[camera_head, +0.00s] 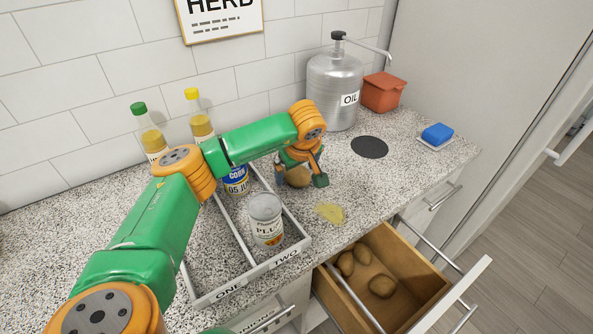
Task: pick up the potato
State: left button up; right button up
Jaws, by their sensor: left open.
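A brown potato (298,178) sits on the speckled counter behind the right end of the divided tray. My left gripper (302,180) reaches down over it with its jaws open. One finger is on each side of the potato, and the gripper hides part of it. I cannot tell whether the fingers touch it. Several more potatoes (381,286) lie in the open wooden drawer (418,275) below the counter. My right gripper is out of view.
A grey tray (250,274) marked ONE and TWO holds a plum can (266,220) and a corn can (236,181). An oil dispenser (335,85), orange box (382,92) and blue sponge (437,133) stand farther right.

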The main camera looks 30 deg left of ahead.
pick_arm(q)
jog(key=shift+w+a+f, duration=0.15)
jog(key=shift+w+f, duration=0.05)
jog(key=shift+s+d+r, duration=0.15)
jog(key=shift+d, duration=0.1)
jog(key=c, duration=1)
jog(key=shift+a, duration=0.1)
jog(key=c, duration=0.5)
